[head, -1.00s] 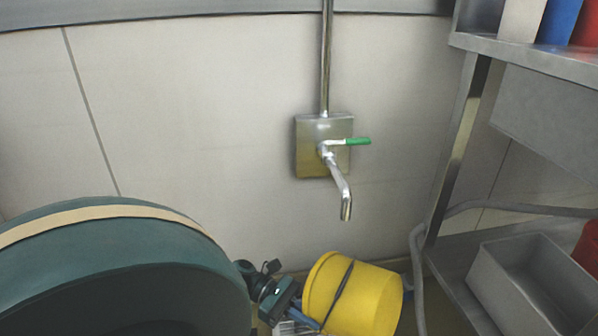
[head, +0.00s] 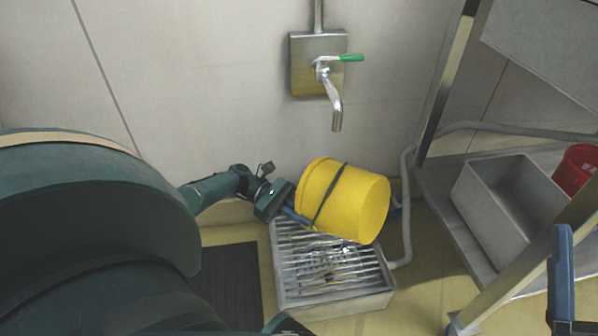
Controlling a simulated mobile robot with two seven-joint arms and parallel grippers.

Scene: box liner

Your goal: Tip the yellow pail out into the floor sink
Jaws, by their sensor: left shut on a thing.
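The yellow pail (head: 357,205) is tilted on its side above the back part of the floor sink, with a dark band across it. Its inside is hidden, so I cannot see what it holds. My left gripper (head: 292,213) is shut on the pail at its left side. The floor sink (head: 335,303) is a low grey box with a barred grate, directly below the pail. Small shiny bits show on the grate. A blue finger-like part at the lower right edge looks like my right gripper (head: 562,275); its jaws cannot be made out.
A wall tap (head: 335,105) with a green lever hangs above the pail. A grey hose (head: 405,200) runs down beside the sink. A metal rack (head: 440,190) at the right holds a grey bin (head: 505,215) and a red container (head: 577,172). A dark mat (head: 231,283) lies left of the sink.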

